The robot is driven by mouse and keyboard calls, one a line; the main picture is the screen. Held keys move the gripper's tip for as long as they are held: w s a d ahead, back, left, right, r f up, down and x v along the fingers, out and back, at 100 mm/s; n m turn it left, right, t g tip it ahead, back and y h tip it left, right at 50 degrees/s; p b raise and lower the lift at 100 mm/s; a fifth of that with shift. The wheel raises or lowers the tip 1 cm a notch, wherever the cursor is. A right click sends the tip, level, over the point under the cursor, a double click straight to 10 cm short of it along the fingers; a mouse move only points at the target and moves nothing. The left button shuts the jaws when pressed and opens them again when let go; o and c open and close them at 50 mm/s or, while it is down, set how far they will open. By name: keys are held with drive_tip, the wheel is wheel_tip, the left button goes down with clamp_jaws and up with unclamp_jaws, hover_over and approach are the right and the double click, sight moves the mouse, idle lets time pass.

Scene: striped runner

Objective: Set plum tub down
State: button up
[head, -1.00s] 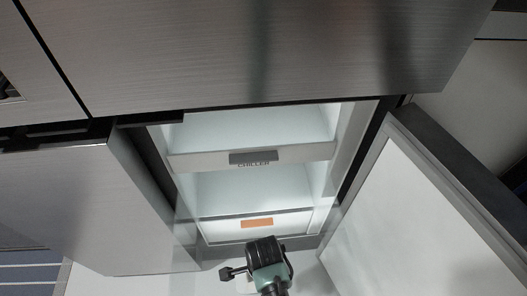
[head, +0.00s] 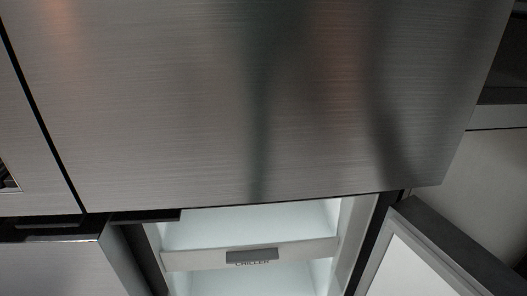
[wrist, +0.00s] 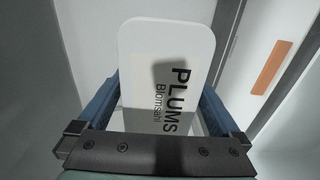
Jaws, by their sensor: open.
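The plum tub (wrist: 145,50) is a white, round-cornered tub marked "PLUMS". In the wrist view it lies between the two blue fingers of my gripper (wrist: 161,88). The gripper is open. Its fingers are along both sides of the tub, and I cannot tell whether they touch it. The gripper's dark front bar covers the tub's near end. What bears the tub is hidden. Neither the tub nor my gripper shows in the head view.
In the head view an open cabinet (head: 335,220) has a lit white interior with a drawer front marked "CHILLER" (head: 200,261). An orange label (wrist: 271,67) is at the right in the wrist view.

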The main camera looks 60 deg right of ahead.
wheel_tip(320, 180, up, 12)
drive_tip(key=p, duration=0.5)
drive_tip(key=shift+r+p, duration=0.1)
drive_tip(key=shift+p, duration=0.3)
